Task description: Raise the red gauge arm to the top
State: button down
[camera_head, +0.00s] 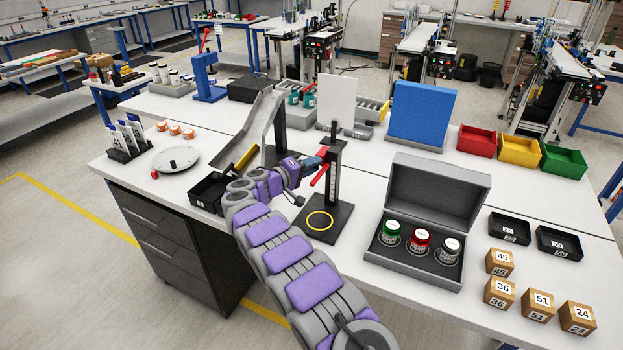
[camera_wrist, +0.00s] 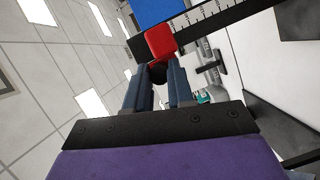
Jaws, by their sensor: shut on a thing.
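The height gauge stands on the bench as a black post (camera_head: 335,165) on a black base with a yellow ring (camera_head: 319,220). Its red gauge arm (camera_head: 319,175) sticks out from the post, partway up and well above the base. My gripper (camera_head: 318,158) is at the arm from the left and shut on it. In the wrist view my gripper (camera_wrist: 158,72) has its two dark fingers close together at the red end of the gauge arm (camera_wrist: 160,42). The post's white scale (camera_wrist: 208,14) shows beside the red end. The fingers' exact contact is partly hidden.
An open grey case (camera_head: 437,190) with several jars stands to the right. Numbered boxes (camera_head: 499,292) lie at the front right. A grey chute (camera_head: 249,130), a white panel (camera_head: 339,103) and a blue panel (camera_head: 421,113) stand behind. Space above the gauge post looks clear.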

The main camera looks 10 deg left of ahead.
jog(key=shift+a+r, duration=0.1)
jog(key=c, duration=1)
grip_release()
jog(key=shift+a, duration=0.1)
jog(key=shift+s, duration=0.1)
jog(key=p+v, duration=0.1)
jog(key=v, duration=0.7)
jog(key=p+v, duration=0.1)
jog(key=v, duration=0.8)
jog(key=shift+s+a+f, duration=0.1)
jog(key=shift+f, duration=0.1)
